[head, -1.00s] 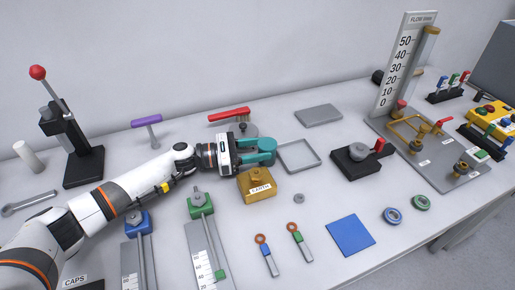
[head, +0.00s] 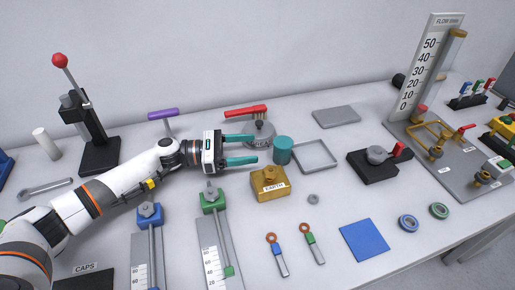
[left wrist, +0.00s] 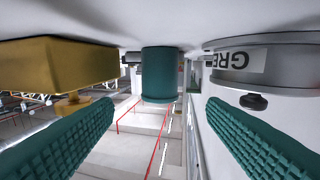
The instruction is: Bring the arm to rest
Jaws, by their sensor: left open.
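My left gripper (head: 256,149) is open, its two teal fingers spread and empty. A teal cylinder (head: 283,150) stands upright just beyond the fingertips, apart from them. In the left wrist view the cylinder (left wrist: 162,75) shows ahead, centred between the fingers (left wrist: 160,135). My left arm reaches in from the left, low over the table. My right gripper is not in view.
A gold EARTH box (head: 270,186) stands close below the gripper. A grey round pot (head: 262,132) is close behind it, near a red handle (head: 245,111). An empty shallow tray (head: 315,156) lies right of the cylinder. A red-knobbed lever stand (head: 100,157) is behind my arm.

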